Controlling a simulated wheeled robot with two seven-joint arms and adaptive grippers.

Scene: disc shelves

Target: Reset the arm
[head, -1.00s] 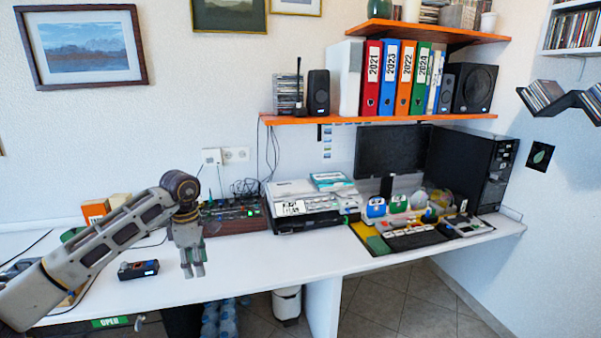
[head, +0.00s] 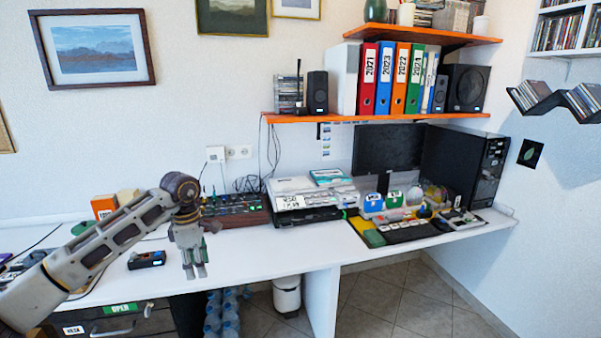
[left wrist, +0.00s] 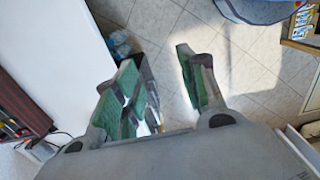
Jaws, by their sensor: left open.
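My left arm comes in from the left in the head view. Its gripper (head: 195,271) hangs down in front of the white desk (head: 290,258), near the desk's front edge. In the left wrist view the two green-padded fingers of my left gripper (left wrist: 165,88) stand apart with nothing between them, and tiled floor shows beyond. My right gripper is not in view.
A small dark device (head: 146,260) lies on the desk left of my gripper. A printer (head: 305,200), a mixer (head: 236,208), a monitor (head: 385,150) and a PC tower (head: 468,168) stand behind. An orange shelf (head: 380,118) holds binders. Bottles (head: 222,312) and a bin (head: 287,294) are below.

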